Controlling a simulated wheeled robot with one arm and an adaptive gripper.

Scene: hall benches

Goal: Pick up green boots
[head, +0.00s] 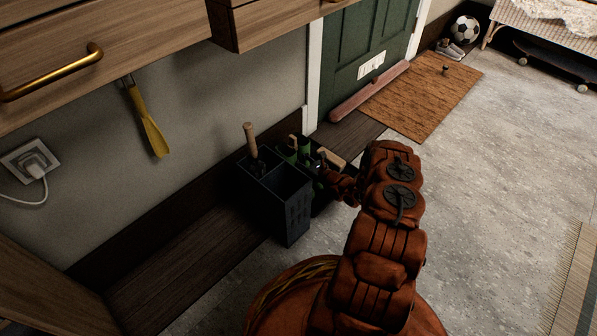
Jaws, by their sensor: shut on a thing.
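The green boots (304,151) show as small green shapes behind the dark umbrella stand, at the foot of the wall; their lower part is hidden by the stand and by my gripper. My gripper (322,174) is at the end of my orange arm, low beside the boots and the stand's right side. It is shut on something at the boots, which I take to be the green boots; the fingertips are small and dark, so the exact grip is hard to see.
The dark umbrella stand (291,215) with a wooden-handled item (250,140) is close on the left of my gripper. Drawers (120,50) overhang the wall. A brown doormat (420,97) lies before the green door (358,45).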

